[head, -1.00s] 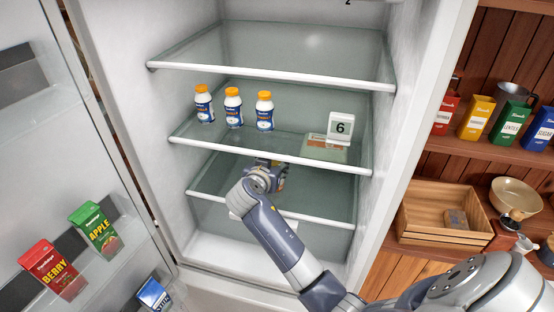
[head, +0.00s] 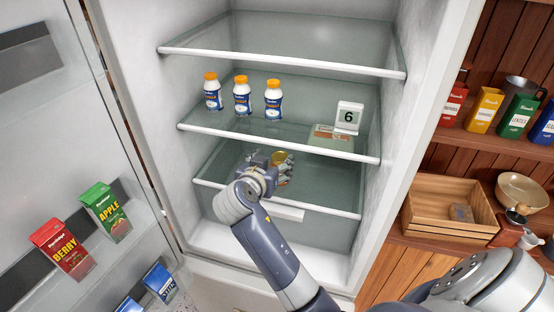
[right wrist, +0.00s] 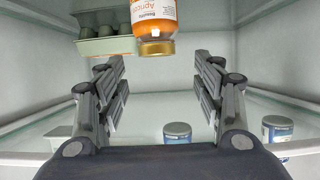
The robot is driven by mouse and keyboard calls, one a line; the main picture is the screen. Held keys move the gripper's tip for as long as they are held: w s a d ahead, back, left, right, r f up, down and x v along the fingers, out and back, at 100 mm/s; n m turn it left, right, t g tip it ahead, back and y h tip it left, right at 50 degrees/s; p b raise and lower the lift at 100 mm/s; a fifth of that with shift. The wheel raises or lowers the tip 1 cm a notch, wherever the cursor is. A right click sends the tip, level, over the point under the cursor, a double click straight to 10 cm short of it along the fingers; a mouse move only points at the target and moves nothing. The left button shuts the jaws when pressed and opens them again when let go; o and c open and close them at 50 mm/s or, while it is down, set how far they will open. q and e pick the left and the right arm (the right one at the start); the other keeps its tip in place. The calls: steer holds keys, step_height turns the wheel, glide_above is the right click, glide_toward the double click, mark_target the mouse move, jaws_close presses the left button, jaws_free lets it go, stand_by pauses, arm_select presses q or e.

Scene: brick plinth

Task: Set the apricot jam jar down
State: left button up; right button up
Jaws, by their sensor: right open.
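The apricot jam jar (head: 283,157) shows its gold lid just beyond my right gripper (head: 272,168), in the fridge space under the middle shelf. The gripper and wrist hide part of it in the head view. In the right wrist view the orange-labelled jar (right wrist: 152,18) is at the top centre, with its gold lid toward the bottom of the picture. My right gripper (right wrist: 164,85) is open there, its fingers spread wide and apart from the jar. I cannot tell exactly how the jar's base rests. My left gripper is not in view.
The open door (head: 40,130) bounds the left.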

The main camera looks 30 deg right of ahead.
steer(key=shift+b+v, duration=0.3)
steer(key=shift+v, duration=2.1)
